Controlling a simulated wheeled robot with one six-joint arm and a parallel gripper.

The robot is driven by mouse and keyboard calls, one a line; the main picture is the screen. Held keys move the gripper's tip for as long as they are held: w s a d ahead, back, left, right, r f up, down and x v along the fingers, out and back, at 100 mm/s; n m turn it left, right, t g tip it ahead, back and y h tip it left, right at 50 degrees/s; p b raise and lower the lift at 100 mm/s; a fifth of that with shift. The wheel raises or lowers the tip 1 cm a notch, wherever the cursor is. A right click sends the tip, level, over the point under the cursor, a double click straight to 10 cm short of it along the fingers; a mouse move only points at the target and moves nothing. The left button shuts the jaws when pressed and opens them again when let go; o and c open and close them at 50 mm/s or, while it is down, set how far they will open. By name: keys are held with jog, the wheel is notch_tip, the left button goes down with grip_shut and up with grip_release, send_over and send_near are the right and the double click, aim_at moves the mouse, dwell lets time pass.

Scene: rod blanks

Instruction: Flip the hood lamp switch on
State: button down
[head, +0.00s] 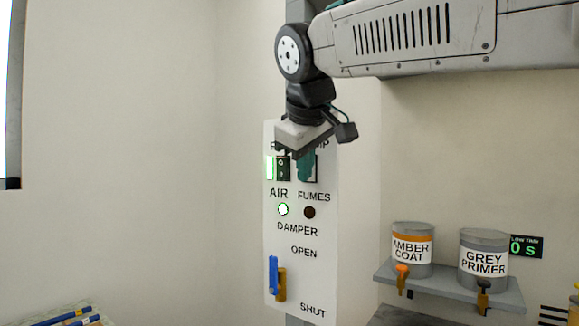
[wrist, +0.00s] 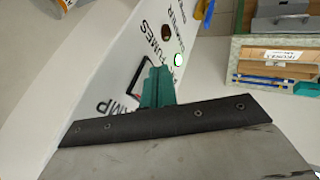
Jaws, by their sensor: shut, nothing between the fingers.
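The white control panel (head: 300,235) stands upright on a grey post. The hood lamp switch (head: 316,168) is at its upper right, under a label of which only "MP" shows. My gripper (head: 306,170) is shut and empty, with its teal fingertips in front of this switch and hiding most of it. In the wrist view the fingers (wrist: 158,85) reach to the panel beside the dark switch frame (wrist: 136,72). I cannot tell whether they touch it, or which way the switch is tipped.
A second black switch (head: 284,168) with a green lit strip sits left of my fingers. The AIR light (head: 283,209) glows; the FUMES light (head: 309,212) is dark. A blue damper handle (head: 273,274) is below. Amber (head: 412,265) and grey (head: 484,245) cans stand on a shelf right.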

jog(key=shift+r, duration=0.85)
jog(key=s+a+r, duration=0.3)
jog(key=s+r, duration=0.4)
jog(key=s, duration=0.2)
jog(key=shift+s+a, duration=0.25)
jog(key=shift+s, duration=0.1)
dwell(0.3)
